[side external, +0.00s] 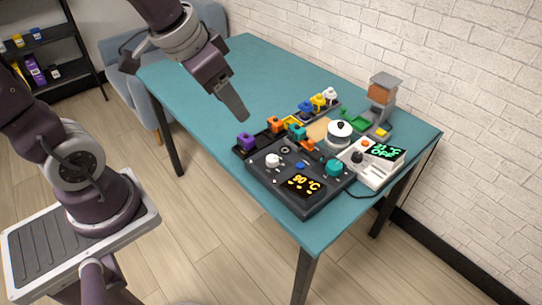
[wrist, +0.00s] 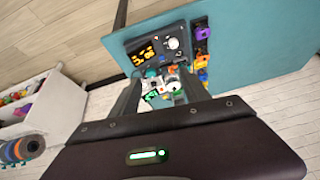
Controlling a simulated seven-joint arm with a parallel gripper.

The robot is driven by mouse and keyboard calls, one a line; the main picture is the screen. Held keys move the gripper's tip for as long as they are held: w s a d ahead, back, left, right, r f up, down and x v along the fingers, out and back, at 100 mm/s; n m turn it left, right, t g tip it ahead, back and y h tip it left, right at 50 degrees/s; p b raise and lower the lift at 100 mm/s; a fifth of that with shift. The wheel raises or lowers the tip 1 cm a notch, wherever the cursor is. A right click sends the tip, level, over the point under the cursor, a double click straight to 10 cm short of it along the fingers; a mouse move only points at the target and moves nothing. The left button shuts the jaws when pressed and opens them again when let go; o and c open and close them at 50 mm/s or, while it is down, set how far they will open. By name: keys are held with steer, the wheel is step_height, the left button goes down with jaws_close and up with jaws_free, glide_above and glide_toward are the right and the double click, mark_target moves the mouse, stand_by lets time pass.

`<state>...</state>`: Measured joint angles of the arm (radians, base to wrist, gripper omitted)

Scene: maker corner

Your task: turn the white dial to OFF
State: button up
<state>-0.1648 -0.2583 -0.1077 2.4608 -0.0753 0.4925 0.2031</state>
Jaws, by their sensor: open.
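The white dial (side external: 273,160) sits on the top left of a dark control box (side external: 262,178) near the table's front edge. The box also carries a blue button (side external: 299,165), a teal knob (side external: 334,168) and a display (side external: 301,185) reading 90 °C in yellow. In the wrist view the white dial (wrist: 173,43) shows beside the display (wrist: 143,50). My gripper (side external: 238,112) is above the table, up and to the left of the box, apart from the dial. In the wrist view my gripper (wrist: 160,77) has its two fingers spread, with nothing held.
A white unit (side external: 374,177) with a black knob and a green display reading 21 °C OFF stands right of the box. A round white-lidded item (side external: 339,133) and coloured blocks in dark trays (side external: 262,141) stand behind it. The table's left part (side external: 190,75) is clear.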

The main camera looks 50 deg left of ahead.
steer(key=w+a+f, duration=0.3)
steer(key=w+f, duration=0.5)
steer(key=f, duration=0.1)
glide_toward(272, 158)
steer(key=w, duration=0.1)
steer(key=shift+g+h, duration=0.3)
steer(key=x, duration=0.8)
steer(key=shift+s+a+f, duration=0.1)
steer(key=shift+a, duration=0.15)
jaws_close()
